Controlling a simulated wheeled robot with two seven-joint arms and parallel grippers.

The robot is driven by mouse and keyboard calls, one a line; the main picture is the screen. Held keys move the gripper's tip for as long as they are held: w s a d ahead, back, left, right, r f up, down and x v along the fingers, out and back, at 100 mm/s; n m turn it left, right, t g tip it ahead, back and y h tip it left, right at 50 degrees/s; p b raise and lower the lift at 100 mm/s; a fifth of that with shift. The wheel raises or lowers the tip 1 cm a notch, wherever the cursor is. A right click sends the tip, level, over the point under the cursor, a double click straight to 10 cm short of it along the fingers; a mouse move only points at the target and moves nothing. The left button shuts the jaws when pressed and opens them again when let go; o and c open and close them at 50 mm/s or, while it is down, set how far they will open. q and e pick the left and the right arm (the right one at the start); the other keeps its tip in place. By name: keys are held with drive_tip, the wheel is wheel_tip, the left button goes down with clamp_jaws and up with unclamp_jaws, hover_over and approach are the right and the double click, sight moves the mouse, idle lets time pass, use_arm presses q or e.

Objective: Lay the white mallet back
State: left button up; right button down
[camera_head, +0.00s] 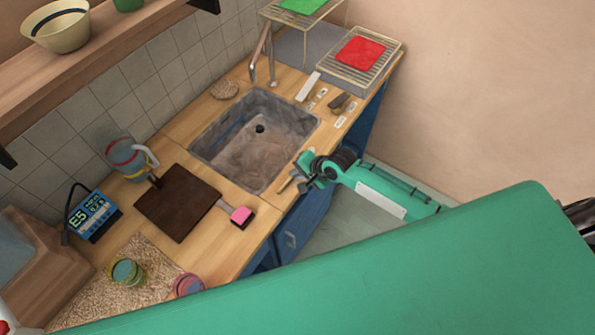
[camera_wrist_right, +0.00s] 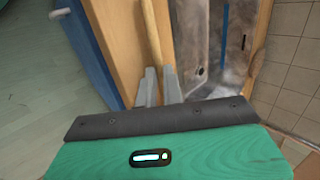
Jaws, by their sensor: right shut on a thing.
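My right gripper (camera_head: 299,181) is at the counter's front edge, just in front of the sink. In the right wrist view its two fingers (camera_wrist_right: 160,87) are shut on a pale wooden stick (camera_wrist_right: 153,35), which runs away from me beside the sink. A short tan part of this stick (camera_head: 287,184) also shows in the head view. No white head can be made out on it, so I cannot confirm that it is the white mallet. A pink-headed tool (camera_head: 240,216) lies on the counter near the dark board. My left gripper is not in view.
The stone sink (camera_head: 228,160) is empty. A dark board (camera_head: 178,203), a jug (camera_head: 125,158), a display box (camera_head: 92,216) and cups (camera_head: 127,272) stand to the left. A white bar (camera_head: 308,87), small labels and a rack with a red piece (camera_head: 360,53) are beyond the sink.

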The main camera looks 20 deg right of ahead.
drive_tip(key=shift+s+f, duration=0.15)
drive_tip(key=shift+f, duration=0.2)
idle(0.5)
drive_tip(key=c, duration=1.5)
unclamp_jaws()
drive_tip(key=shift+f, duration=0.1)
drive_tip(key=shift+o, duration=0.2)
drive_tip(key=shift+s+f, duration=0.15)
drive_tip(key=shift+s, duration=0.05)
drive_tip(key=shift+s+d+r, duration=0.2)
drive_tip(key=shift+d+r, duration=0.1)
drive_tip(key=shift+r, duration=0.05)
drive_tip(key=w+r+b+v, duration=0.1)
drive_tip(key=b+v, duration=0.1)
drive_tip(key=v, duration=1.1)
drive_tip(key=shift+a+b, duration=0.15)
drive_tip(key=shift+b, duration=0.25)
